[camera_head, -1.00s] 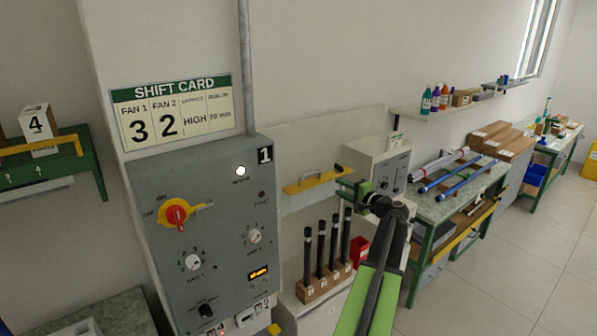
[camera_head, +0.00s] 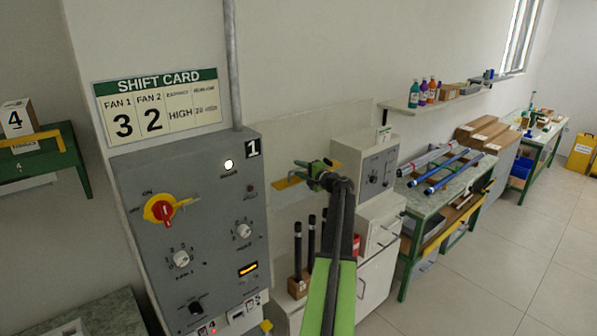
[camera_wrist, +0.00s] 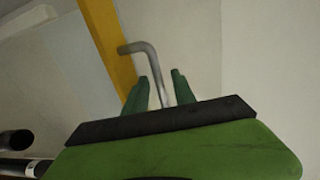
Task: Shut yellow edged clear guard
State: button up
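The clear guard's yellow edge (camera_head: 286,184) shows in the head view as a bar above the black rods, partly hidden by my gripper. In the wrist view the yellow edge (camera_wrist: 106,42) runs at the upper left, with a bent grey metal handle (camera_wrist: 152,58) on it. The clear sheet is hard to tell from the pale wall. My gripper (camera_head: 309,166) is at the yellow edge. In the wrist view its green fingers (camera_wrist: 160,88) stand apart, one on each side of the handle's bar, with gaps visible.
Black rods (camera_head: 297,245) stand in a wooden block (camera_head: 297,288) below the guard. A grey control panel (camera_head: 205,225) with a red and yellow switch stands to the left. A grey box (camera_head: 372,172) with knobs is close on the right. A bench (camera_head: 412,195) with blue rods stands beyond.

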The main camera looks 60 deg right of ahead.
jog(key=shift+w, duration=0.15)
grip_shut()
dwell(1.4)
